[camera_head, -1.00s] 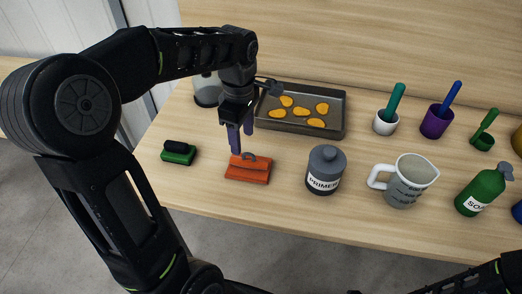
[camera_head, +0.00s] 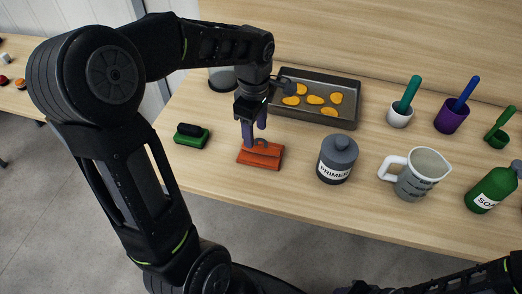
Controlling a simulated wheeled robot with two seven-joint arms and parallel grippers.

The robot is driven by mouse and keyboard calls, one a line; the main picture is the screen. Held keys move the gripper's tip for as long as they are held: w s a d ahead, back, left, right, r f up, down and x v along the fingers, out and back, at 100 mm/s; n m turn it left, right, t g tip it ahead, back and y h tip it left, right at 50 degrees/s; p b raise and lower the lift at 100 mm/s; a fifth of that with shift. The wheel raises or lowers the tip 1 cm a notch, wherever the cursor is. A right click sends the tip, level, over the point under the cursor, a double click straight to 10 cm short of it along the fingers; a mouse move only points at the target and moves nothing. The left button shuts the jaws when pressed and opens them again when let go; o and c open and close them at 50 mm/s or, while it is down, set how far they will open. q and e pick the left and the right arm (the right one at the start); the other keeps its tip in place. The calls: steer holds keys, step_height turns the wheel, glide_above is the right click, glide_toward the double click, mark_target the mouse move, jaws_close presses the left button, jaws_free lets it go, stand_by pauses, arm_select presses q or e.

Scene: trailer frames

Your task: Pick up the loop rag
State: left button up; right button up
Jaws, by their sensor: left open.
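The loop rag (camera_head: 260,156) is a folded orange-red cloth with a dark grey loop standing on its top. It lies on the wooden table near the front edge. My left gripper (camera_head: 254,138) points down right over the rag, its purplish fingers at the loop. It is open; whether the fingers touch the loop or straddle it I cannot tell. The rag rests on the table. Part of my right arm shows at the lower right, but its gripper cannot be made out.
A green block with a black top (camera_head: 191,136) lies left of the rag. A grey primer jar (camera_head: 338,160) stands to its right, then a measuring jug (camera_head: 420,172) and a green soap bottle (camera_head: 492,188). A tray (camera_head: 345,120) with orange pieces lies behind.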

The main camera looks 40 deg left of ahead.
mark_target(255, 139)
arm_select(q)
step_height(255, 139, down, 5)
steer(key=shift+r+p, duration=0.15)
steer(key=shift+p, duration=0.25)
steer(key=shift+c, duration=0.3)
jaws_close()
stand_by(0.4)
